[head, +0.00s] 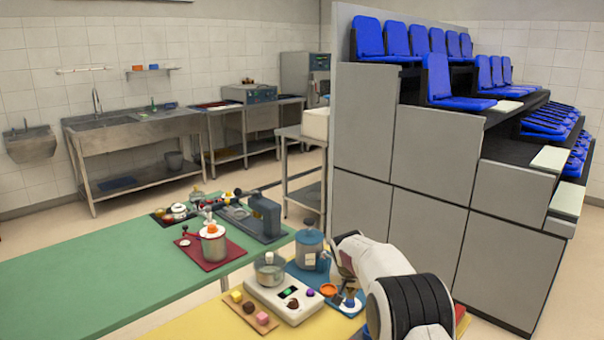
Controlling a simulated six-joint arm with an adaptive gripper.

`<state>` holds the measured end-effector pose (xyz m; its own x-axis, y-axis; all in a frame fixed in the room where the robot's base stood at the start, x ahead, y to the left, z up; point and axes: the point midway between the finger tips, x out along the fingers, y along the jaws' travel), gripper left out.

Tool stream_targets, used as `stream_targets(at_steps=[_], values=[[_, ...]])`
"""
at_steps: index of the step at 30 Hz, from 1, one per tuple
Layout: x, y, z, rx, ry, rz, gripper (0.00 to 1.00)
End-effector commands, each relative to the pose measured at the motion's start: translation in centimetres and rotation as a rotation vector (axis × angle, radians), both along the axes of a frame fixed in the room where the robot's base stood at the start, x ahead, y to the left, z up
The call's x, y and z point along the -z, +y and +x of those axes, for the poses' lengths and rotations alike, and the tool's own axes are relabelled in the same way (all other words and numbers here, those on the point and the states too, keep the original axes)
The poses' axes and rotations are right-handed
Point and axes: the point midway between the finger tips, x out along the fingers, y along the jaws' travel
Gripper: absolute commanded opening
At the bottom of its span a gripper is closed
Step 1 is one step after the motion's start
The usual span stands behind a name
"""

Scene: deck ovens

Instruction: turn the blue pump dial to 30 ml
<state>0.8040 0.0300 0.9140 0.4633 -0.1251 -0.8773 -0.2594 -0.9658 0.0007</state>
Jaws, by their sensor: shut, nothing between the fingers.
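A small blue round part (350,303), which looks like the blue pump dial, is at the right end of a blue mat (298,268). Its scale and pointer are too small to read. My gripper (348,292) points down just above it, shut and empty. I cannot tell whether the fingertips touch it. My white arm comes in from the lower right and hides what lies behind it.
An orange round part (328,290) sits close left of the gripper. A blue-grey jug (311,250) stands behind it. A white box with coloured knobs (270,298) carries a metal pot (270,269). The green table (100,275) is mostly clear at left.

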Motion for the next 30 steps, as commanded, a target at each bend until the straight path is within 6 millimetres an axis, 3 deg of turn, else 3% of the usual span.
stream_targets(at_steps=[15,30], values=[[4.2,0.0,0.0,0.0,0.002,0.001,0.0],[4.6,0.0,0.0,0.0,0.001,0.001,0.0]])
